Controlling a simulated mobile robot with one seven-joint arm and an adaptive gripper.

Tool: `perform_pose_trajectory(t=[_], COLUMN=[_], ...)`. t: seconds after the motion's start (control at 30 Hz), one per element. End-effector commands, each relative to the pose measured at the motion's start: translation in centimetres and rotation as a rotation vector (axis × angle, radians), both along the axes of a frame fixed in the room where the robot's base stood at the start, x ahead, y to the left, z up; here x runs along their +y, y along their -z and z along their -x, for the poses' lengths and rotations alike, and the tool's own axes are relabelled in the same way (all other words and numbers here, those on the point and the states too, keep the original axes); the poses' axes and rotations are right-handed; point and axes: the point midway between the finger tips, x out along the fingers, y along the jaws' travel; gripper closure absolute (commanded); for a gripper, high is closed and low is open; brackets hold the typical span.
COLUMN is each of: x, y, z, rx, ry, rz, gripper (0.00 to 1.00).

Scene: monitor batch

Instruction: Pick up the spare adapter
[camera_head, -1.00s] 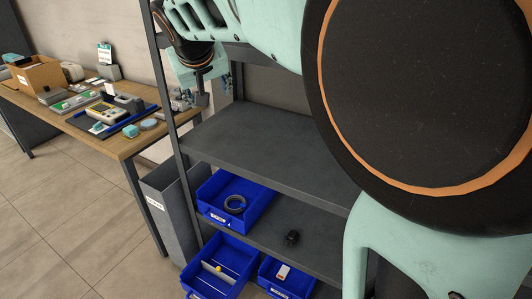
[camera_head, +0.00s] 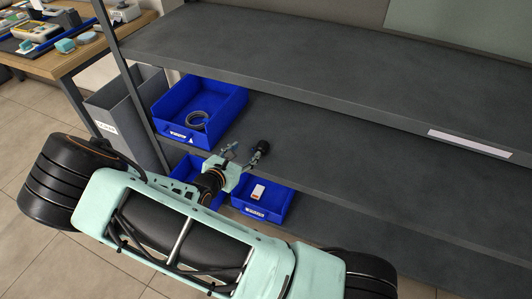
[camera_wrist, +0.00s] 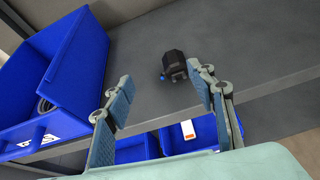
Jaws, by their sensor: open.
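A small black adapter-like block (camera_wrist: 173,64) lies on the grey shelf in the wrist view, close to the shelf's front edge. My gripper, also in the wrist view (camera_wrist: 160,71), is open and empty. The block appears ahead of the fingertips and between them, closer to the right finger. I cannot tell whether any finger touches it.
A blue bin (camera_head: 190,134) with a coiled cable (camera_head: 198,121) stands left on the same shelf. Lower blue bins sit below; one (camera_head: 262,211) holds a white-and-orange item (camera_head: 257,192). An upper shelf (camera_head: 330,62) hangs above. The shelf to the right is clear.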

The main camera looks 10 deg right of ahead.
Motion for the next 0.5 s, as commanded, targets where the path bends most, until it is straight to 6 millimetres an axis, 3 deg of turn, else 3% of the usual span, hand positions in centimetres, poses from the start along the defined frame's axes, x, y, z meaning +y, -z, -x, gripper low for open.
perform_pose_trajectory(t=[0.03,0.17,0.5], x=[-0.8,-2.0,-4.5], y=[1.2,2.5,4.3], z=[0.5,0.4,-3.1], rx=[0.027,0.060,0.062], ry=[-0.016,-0.039,-0.041], rz=[0.038,0.082,0.083], gripper=[0.49,0.49,0.49])
